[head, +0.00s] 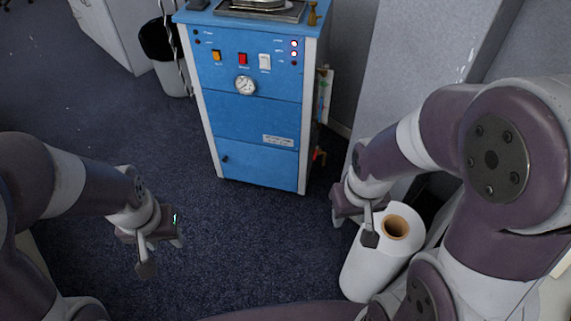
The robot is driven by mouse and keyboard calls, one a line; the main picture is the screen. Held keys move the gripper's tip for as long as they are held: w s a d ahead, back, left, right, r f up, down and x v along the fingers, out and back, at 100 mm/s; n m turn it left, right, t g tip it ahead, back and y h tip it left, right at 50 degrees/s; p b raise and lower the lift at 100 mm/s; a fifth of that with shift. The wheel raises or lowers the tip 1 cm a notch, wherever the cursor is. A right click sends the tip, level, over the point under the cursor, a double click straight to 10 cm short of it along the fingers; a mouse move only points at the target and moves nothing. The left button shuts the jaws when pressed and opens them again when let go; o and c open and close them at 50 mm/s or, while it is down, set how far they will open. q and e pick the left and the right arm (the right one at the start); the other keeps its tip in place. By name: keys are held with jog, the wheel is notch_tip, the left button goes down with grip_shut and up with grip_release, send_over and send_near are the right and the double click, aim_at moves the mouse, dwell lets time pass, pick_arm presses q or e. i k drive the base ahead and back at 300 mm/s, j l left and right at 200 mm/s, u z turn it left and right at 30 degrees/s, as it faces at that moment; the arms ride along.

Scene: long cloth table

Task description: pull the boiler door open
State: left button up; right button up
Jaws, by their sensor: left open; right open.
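The blue boiler (254,107) stands upright on the carpet ahead of me, near the middle of the head view. Its lower front panel, the door (258,162), looks shut. A small dark knob sits at the door's upper left and a white label near its top right. My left gripper (162,260) is open and empty, low and to the left, well apart from the boiler. My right gripper (352,230) is open and empty, to the right of the boiler and in front of a white paper roll. Neither gripper touches the boiler.
The white paper roll (376,262) stands close by my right gripper. A grey partition (425,50) rises to the right of the boiler. A bin with a black liner (168,62) and a white cabinet (118,32) are at the back left. The carpet (225,235) before the boiler is clear.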

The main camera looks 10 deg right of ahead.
aim_at(265, 165)
jog(key=i+j+z, duration=0.5)
jog(key=i+j, duration=0.6)
jog(key=i, duration=0.1)
